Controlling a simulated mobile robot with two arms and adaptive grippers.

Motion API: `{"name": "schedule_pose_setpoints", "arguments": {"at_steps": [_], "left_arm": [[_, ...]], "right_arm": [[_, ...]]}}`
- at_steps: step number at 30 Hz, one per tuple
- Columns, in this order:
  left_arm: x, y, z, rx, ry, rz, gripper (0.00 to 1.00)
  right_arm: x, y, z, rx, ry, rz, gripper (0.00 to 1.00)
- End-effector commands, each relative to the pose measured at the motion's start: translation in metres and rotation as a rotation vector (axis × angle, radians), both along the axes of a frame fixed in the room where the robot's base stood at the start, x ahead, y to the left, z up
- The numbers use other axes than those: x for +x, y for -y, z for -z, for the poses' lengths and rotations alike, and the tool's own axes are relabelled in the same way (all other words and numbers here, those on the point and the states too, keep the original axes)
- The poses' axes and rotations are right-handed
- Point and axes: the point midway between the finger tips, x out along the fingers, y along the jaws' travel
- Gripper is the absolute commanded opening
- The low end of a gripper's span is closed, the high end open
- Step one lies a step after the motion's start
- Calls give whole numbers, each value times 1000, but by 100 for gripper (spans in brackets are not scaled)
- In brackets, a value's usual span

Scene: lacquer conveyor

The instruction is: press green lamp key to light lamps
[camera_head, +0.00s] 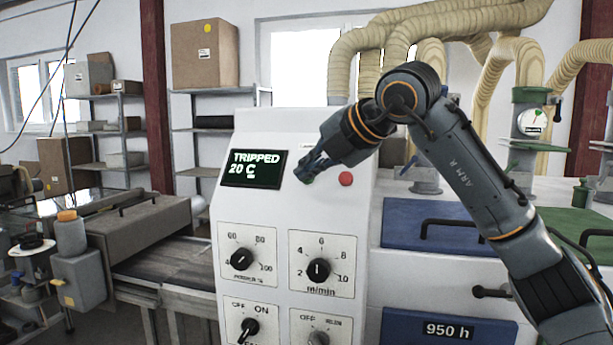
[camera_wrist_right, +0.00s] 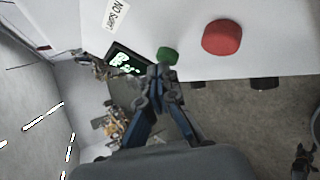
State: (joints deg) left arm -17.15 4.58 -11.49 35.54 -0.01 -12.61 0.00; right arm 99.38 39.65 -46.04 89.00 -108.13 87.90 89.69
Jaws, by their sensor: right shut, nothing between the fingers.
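The white control panel (camera_head: 290,205) stands in the middle of the head view. Its dark display (camera_head: 254,169) reads "TRIPPED 20 C" in pale letters. My right gripper (camera_head: 306,175) is shut and empty, with its tips at the panel right of the display. The green key (camera_wrist_right: 167,55) shows in the wrist view just beyond the fingertips of the right gripper (camera_wrist_right: 160,70); whether they touch it I cannot tell. In the head view the gripper mostly covers that key. A red button (camera_head: 346,179) sits right of it and also shows in the wrist view (camera_wrist_right: 222,37). My left gripper is out of view.
Below are a power dial (camera_head: 240,259), a m/min dial (camera_head: 319,270), an OFF/ON switch (camera_head: 249,327) and another switch (camera_head: 318,338). A conveyor (camera_head: 170,265) runs to the left. Blue-fronted cabinets (camera_head: 440,226) and beige hoses (camera_head: 450,25) are at the right.

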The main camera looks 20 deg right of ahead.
Motion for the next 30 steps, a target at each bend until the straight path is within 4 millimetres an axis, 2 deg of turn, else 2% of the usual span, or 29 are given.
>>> {"name": "schedule_pose_setpoints", "arguments": {"at_steps": [18,30], "left_arm": [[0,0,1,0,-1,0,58],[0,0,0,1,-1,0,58]], "right_arm": [[3,2,3,-1,-1,2,0],[-8,-6,-8,-1,-1,0,0]]}}
